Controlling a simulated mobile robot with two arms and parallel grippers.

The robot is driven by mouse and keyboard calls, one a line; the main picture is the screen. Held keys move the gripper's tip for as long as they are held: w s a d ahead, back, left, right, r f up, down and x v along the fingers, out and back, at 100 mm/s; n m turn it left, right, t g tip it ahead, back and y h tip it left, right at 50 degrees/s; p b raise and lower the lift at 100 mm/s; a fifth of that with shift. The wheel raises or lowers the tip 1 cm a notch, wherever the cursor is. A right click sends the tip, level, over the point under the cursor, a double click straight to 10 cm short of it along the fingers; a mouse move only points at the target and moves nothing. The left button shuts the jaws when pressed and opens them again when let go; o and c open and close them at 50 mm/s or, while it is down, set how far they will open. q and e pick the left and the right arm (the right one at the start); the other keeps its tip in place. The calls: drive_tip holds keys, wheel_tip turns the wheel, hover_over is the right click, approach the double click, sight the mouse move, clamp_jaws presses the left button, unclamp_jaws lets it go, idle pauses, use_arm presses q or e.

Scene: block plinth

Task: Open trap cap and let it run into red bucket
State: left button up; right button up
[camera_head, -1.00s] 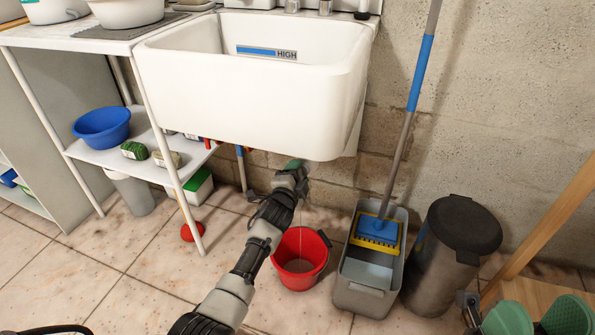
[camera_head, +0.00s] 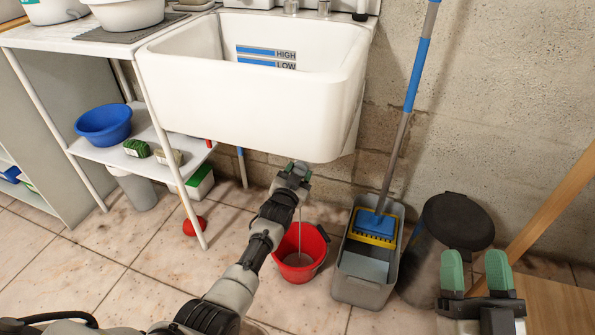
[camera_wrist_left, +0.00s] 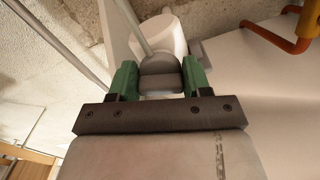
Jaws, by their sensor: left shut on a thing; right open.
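The red bucket (camera_head: 303,275) stands on the floor below the white sink (camera_head: 250,115). My left gripper (camera_head: 294,172) is under the sink's front edge, above the bucket. In the left wrist view the gripper (camera_wrist_left: 160,78) is shut on a grey blocky part, which looks like the trap cap (camera_wrist_left: 160,72), with a pale cylinder (camera_wrist_left: 168,34) behind it. In the head view my gripper hides the cap. A thin pale stream (camera_head: 299,220) falls from there into the bucket, where pale liquid shows. My right gripper (camera_head: 477,270) is open and empty at the lower right.
A grey mop bucket (camera_head: 365,285) with a blue mop stands right of the red bucket. A dark bin (camera_head: 455,225) stands beyond it, partly behind my right gripper. A shelf with a blue basin (camera_head: 103,124) is at the left. The floor in front is partly clear.

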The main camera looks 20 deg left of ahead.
use_arm(q)
drive_tip(key=shift+f+n, duration=0.1)
drive_tip(key=shift+n, duration=1.1)
use_arm(e)
drive_tip(key=shift+w+f+g+h, duration=0.2)
drive_tip(key=shift+f+g, duration=0.2)
drive_tip(key=shift+f, duration=0.05)
drive_tip(key=shift+w+f+g+h, duration=0.2)
drive_tip(key=shift+f+g, duration=0.2)
use_arm(q)
drive_tip(key=o, duration=0.9)
drive_tip(key=shift+p, duration=0.3)
